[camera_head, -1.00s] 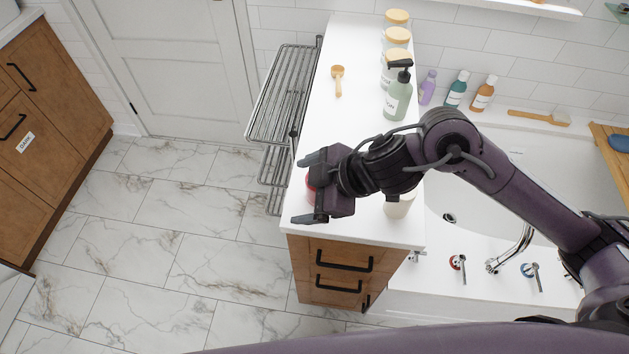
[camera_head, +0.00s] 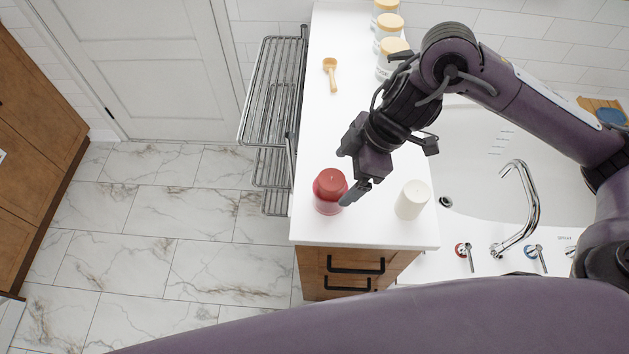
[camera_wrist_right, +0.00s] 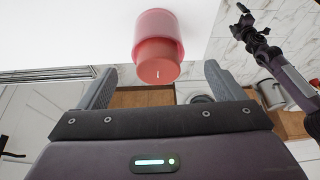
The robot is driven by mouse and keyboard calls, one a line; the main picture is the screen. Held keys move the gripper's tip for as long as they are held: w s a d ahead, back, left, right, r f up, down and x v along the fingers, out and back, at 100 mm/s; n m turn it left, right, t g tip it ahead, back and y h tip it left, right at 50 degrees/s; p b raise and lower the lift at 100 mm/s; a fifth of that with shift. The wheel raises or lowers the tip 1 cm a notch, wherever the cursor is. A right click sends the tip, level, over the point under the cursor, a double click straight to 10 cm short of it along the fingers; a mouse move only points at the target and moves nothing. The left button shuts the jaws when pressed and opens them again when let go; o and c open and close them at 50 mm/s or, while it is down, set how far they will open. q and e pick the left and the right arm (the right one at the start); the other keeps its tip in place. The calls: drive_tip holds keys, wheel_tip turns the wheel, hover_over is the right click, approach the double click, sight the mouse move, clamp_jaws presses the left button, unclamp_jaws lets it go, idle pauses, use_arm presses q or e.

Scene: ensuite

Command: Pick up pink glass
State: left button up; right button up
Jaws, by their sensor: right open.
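The pink glass (camera_head: 329,190), with a red candle inside, stands upright on the white counter (camera_head: 335,130) near its front left corner. My right gripper (camera_head: 349,172) is open and empty just beside and above it, its fingers pointing toward it. In the right wrist view the glass (camera_wrist_right: 158,32) shows ahead of the open fingers, roughly centred in the gap, and the red candle top faces the camera. I cannot tell whether a finger touches the glass. My left gripper (camera_wrist_right: 246,20) shows small at the right of the wrist view, its opening unclear.
A white candle (camera_head: 412,200) stands right of the glass. A wooden scoop (camera_head: 331,75) and several lidded jars (camera_head: 388,60) are farther back. A wire rack (camera_head: 270,95) borders the counter's left edge. A bathtub (camera_head: 485,130) with a tap (camera_head: 530,205) lies right.

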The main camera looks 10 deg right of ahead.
sight(340, 180)
drive_tip(key=shift+w+a+f, duration=0.15)
drive_tip(key=shift+w+a, duration=0.1)
drive_tip(key=shift+w, duration=0.15)
drive_tip(key=shift+a+f, duration=0.2)
drive_tip(key=shift+f, duration=0.15)
drive_tip(key=f, duration=0.1)
drive_tip(key=f+p, duration=0.1)
drive_tip(key=f, duration=0.1)
drive_tip(key=shift+s+a+f, duration=0.25)
drive_tip(key=shift+a+f, duration=0.05)
drive_tip(key=shift+a, duration=0.1)
drive_tip(key=shift+w+p+x, duration=0.2)
drive_tip(key=shift+p+x, duration=0.1)
drive_tip(key=shift+x, duration=0.85)
drive_tip(key=shift+a+f, duration=0.1)
drive_tip(key=shift+f, duration=0.15)
drive_tip(key=shift+c, duration=0.8)
drive_tip(key=c, duration=0.9)
use_arm(q)
drive_tip(key=shift+w+a+r, duration=0.1)
drive_tip(key=shift+a+r, duration=0.05)
drive_tip(key=shift+r, duration=0.3)
drive_tip(key=shift+w+a+r, duration=0.1)
drive_tip(key=shift+r, duration=0.35)
use_arm(e)
drive_tip(key=shift+c, duration=0.3)
